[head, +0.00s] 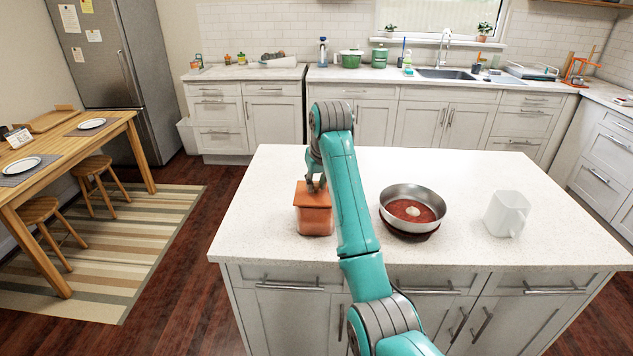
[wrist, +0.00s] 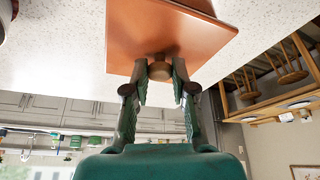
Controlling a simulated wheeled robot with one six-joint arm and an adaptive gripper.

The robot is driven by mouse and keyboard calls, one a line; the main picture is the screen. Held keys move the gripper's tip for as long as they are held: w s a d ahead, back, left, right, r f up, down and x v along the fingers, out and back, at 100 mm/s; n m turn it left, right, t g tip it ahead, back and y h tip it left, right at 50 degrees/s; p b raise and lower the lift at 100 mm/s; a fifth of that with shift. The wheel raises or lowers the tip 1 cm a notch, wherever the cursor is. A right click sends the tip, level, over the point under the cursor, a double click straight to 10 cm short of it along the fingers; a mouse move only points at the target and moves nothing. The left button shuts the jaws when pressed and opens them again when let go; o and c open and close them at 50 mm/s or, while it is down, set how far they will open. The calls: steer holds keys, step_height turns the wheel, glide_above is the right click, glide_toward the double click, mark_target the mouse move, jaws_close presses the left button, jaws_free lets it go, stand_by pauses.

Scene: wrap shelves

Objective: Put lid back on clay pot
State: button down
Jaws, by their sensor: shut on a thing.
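The clay pot (head: 313,224) is a squarish terracotta vessel on the left part of the white island. Its square orange lid (head: 309,196) is over the top of the pot, roughly lined up with it. I cannot tell whether the lid rests fully on the rim. My gripper (head: 316,184) is above the lid, pointing down. In the wrist view, the fingers of my gripper (wrist: 160,85) are shut on the lid's round knob (wrist: 160,71). The lid's flat top (wrist: 150,35) fills the upper middle there. The pot's opening is hidden.
A steel pan (head: 412,208) with reddish contents and a pale lump sits right of my arm on the island (head: 460,250). A white pitcher (head: 507,213) stands farther right. The island's left and back areas are clear.

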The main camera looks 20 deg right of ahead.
stand_by(0.4)
steer(key=shift+c, duration=1.9)
jaws_free()
steer(key=shift+r, duration=3.45)
jaws_close()
steer(key=shift+f, duration=2.8)
